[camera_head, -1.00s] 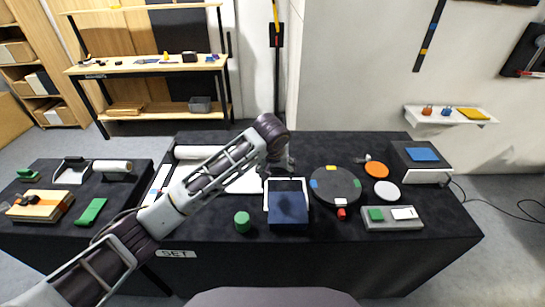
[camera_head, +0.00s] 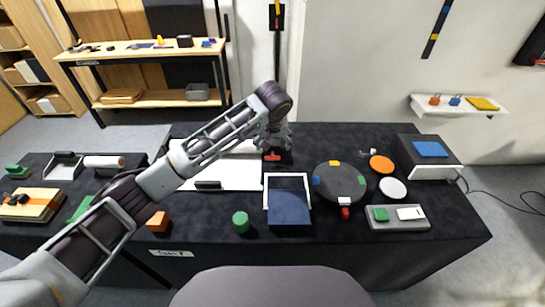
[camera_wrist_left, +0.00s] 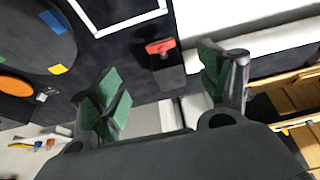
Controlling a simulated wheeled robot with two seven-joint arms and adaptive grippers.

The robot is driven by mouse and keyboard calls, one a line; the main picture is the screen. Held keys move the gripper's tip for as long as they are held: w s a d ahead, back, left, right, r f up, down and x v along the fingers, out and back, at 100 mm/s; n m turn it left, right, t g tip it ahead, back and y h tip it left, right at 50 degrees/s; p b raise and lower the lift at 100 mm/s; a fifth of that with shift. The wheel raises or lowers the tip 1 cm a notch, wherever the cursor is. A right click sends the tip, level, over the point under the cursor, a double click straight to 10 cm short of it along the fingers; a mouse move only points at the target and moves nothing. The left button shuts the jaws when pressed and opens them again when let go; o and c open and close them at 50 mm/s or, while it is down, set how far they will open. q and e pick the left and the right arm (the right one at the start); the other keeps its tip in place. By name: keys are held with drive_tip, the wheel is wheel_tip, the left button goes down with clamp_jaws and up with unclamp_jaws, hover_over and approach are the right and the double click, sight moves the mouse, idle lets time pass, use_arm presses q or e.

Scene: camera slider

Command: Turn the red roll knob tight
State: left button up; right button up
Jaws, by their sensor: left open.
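A red knob (camera_head: 272,156) shows below my left gripper (camera_head: 276,140) in the head view, by the right end of the white sheet (camera_head: 236,174). In the left wrist view the red T-shaped knob (camera_wrist_left: 160,47) sits on a dark block beside the white sheet. My left gripper (camera_wrist_left: 165,82) is open there, its two green-padded fingers spread apart. The knob appears in the gap between them, beyond the fingertips; I see no contact. How tight the knob is cannot be told. My left arm hides part of the sheet and the roll. My right gripper is not in view.
A blue panel with a white frame (camera_head: 290,207), a green cylinder (camera_head: 240,222) and a dark turntable (camera_head: 340,182) with its own red piece (camera_head: 346,213) stand nearby. Orange (camera_head: 381,165) and white discs (camera_head: 393,187) lie to the right.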

sight(272, 159)
use_arm(q)
drive_tip(key=b+x, duration=0.1)
drive_tip(key=x, duration=1)
drive_tip(key=shift+f, duration=0.25)
drive_tip(key=shift+x, duration=1.2)
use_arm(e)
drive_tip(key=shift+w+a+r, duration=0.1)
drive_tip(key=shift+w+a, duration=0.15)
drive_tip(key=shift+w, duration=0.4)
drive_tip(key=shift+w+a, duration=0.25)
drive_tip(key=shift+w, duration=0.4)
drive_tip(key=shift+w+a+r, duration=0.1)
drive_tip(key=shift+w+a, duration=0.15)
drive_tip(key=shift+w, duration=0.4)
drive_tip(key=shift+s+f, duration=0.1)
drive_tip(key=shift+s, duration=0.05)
use_arm(q)
drive_tip(key=c, duration=0.7)
drive_tip(key=shift+s+a, duration=0.1)
drive_tip(key=c, duration=0.9)
drive_tip(key=shift+f, duration=0.1)
clamp_jaws()
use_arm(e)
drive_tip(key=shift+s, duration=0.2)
